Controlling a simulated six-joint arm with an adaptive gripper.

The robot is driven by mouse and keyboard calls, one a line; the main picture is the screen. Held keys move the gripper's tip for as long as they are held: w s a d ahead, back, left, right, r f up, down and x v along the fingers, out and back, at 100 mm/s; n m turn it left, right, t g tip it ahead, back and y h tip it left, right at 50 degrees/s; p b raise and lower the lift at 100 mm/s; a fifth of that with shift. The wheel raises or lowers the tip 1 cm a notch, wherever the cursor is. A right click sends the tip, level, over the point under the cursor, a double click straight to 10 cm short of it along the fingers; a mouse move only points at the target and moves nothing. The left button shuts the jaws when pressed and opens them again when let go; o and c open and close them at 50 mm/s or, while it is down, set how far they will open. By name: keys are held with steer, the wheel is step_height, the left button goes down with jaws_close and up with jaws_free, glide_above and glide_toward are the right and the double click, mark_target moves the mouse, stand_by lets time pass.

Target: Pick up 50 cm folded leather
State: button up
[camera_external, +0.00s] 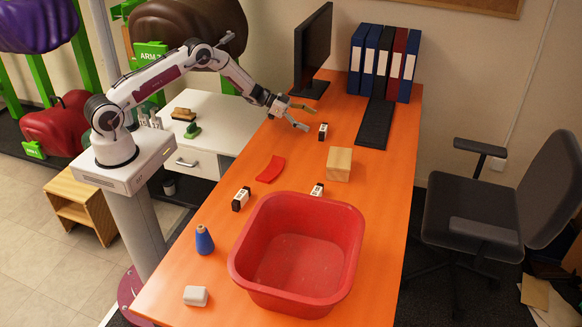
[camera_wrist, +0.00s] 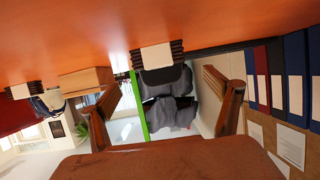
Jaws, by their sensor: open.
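Three small black folded pieces with white labels are on the orange table. One (camera_external: 323,131) stands just right of my gripper (camera_external: 299,117). The second (camera_external: 317,190) is by the far edge of the red tub, and the third (camera_external: 241,199) is left of the tub. The labels are too small to read, so I cannot tell which is 50 cm. My gripper is open and empty, low over the far part of the table. In the wrist view a layered black piece with a blank-looking label (camera_wrist: 157,56) shows ahead, between and beyond the open fingers (camera_wrist: 164,97).
A monitor (camera_external: 312,45), keyboard (camera_external: 375,123) and binders (camera_external: 385,62) stand at the back.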

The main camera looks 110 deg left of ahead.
mark_target(323, 132)
steer(key=shift+f, duration=0.1)
steer(key=shift+w+f, duration=1.1)
steer(key=shift+w, duration=0.25)
steer(key=shift+x, duration=0.9)
steer(key=c, duration=1.3)
